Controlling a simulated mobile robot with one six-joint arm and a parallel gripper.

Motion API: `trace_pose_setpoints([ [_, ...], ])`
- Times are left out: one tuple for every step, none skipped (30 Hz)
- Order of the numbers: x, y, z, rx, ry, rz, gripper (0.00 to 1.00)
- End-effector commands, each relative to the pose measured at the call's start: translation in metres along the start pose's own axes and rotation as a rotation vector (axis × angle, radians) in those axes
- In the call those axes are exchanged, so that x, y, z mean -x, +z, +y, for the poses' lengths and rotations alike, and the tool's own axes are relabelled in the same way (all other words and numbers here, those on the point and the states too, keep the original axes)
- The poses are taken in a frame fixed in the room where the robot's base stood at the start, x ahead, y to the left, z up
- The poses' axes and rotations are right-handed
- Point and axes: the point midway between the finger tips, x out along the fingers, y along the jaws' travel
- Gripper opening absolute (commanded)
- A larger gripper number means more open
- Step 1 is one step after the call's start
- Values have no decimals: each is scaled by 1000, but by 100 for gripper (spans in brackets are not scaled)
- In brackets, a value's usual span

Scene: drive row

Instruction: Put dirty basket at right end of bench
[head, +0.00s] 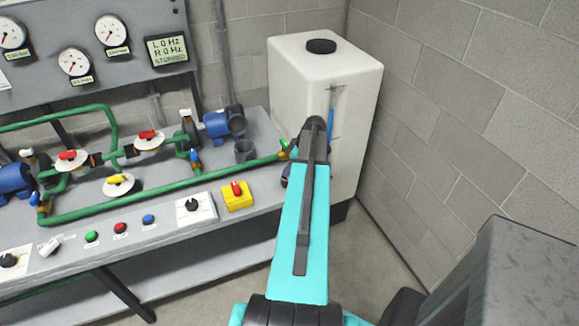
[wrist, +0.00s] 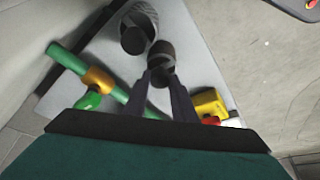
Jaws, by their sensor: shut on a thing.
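In the wrist view, a dark cylindrical basket (wrist: 162,66) is between the fingertips of my gripper (wrist: 162,82), which is shut on it. The grey right part of the bench (wrist: 205,68) lies below; I cannot tell whether the basket touches it. Another dark round piece (wrist: 132,40) shows just beyond, beside a ribbed dark body. In the head view my arm hides the gripper and most of what it holds at the right end of the bench (head: 262,180).
A white tank (head: 290,75) stands against the right end of the bench. A green pipe (head: 160,186) runs along the bench beside my gripper. A yellow switch box (head: 238,200) with a red knob sits near the front edge. A block wall (head: 455,130) rises at right.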

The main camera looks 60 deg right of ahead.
Motion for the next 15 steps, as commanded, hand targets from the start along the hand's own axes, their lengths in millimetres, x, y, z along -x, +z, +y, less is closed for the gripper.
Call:
trace_pose_setpoints([
  [0, 0, 0, 0, 0, 0, 0],
  [0, 0, 0, 0, 0, 0, 0],
  [0, 0, 0, 0, 0, 0, 0],
  [0, 0, 0, 0, 0, 0, 0],
  [0, 0, 0, 0, 0, 0, 0],
  [-1, 0, 0, 0, 0, 0, 0],
  [-2, 0, 0, 0, 0, 0, 0],
  [-3, 1, 0, 0, 0, 0, 0],
  [-3, 1, 0, 0, 0, 0, 26],
  [-2, 0, 0, 0, 0, 0, 31],
  [-2, 0, 0, 0, 0, 0, 36],
  [-2, 0, 0, 0, 0, 0, 42],
  [-2, 0, 0, 1, 0, 0, 43],
  [-2, 0, 0, 1, 0, 0, 43],
  [-2, 0, 0, 1, 0, 0, 43],
])
